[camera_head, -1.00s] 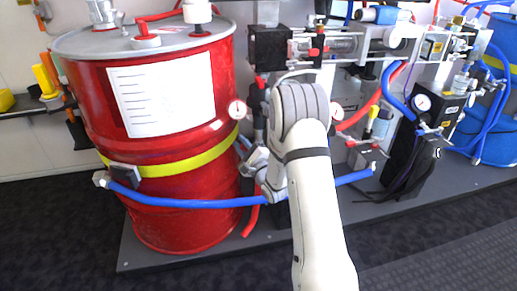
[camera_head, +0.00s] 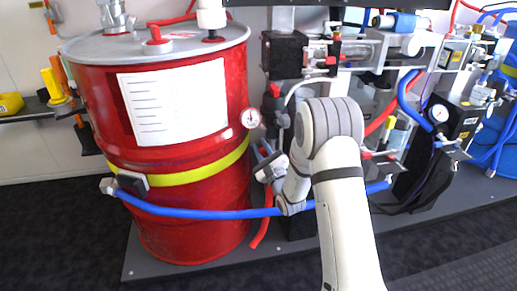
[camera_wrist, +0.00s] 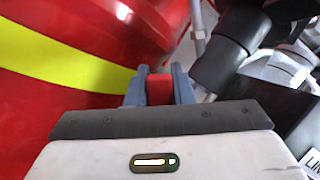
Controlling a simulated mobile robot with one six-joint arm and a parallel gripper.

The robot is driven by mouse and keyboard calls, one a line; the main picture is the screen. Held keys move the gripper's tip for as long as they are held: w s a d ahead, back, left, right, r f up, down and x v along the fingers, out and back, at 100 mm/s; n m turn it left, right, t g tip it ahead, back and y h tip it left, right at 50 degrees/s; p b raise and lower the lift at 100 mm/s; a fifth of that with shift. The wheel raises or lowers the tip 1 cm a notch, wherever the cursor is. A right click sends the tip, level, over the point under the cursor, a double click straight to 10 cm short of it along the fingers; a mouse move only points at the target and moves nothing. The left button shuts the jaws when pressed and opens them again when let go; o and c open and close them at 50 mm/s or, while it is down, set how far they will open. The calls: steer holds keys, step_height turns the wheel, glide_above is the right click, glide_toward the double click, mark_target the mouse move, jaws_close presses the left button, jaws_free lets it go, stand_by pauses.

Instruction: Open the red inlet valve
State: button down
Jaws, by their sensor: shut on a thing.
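My gripper (camera_wrist: 160,86) is shut on a red piece (camera_wrist: 159,91), which looks like the red inlet valve's handle. Only a short red block shows between the two blue-grey fingers in the wrist view; the rest of the valve is hidden. In the head view my gripper (camera_head: 263,158) is low beside the right side of the red drum, under the round gauge. The valve itself cannot be made out there behind my gripper and arm.
The red drum (camera_head: 170,215) with a yellow band stands close on the left. A white-faced gauge (camera_head: 250,118) sits just above my gripper. A blue hose (camera_head: 200,213) runs across low in front. Dark fittings (camera_wrist: 232,50) crowd the right in the wrist view.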

mark_target(265, 155)
steer(key=shift+d+f, duration=0.2)
steer(key=shift+f, duration=0.15)
steer(key=c, duration=1.5)
jaws_free()
steer(key=shift+o, duration=1.1)
steer(key=shift+s+a+r, duration=0.1)
steer(key=shift+a+r, duration=0.05)
steer(key=shift+a, duration=0.05)
steer(key=shift+a+r, duration=0.1)
steer(key=shift+s, duration=0.1)
steer(key=p+v, duration=0.1)
steer(key=v, duration=0.6)
steer(key=shift+s+d+p, duration=0.25)
steer(key=shift+s+p, duration=0.05)
steer(key=shift+p, duration=0.1)
steer(key=shift+c, duration=0.5)
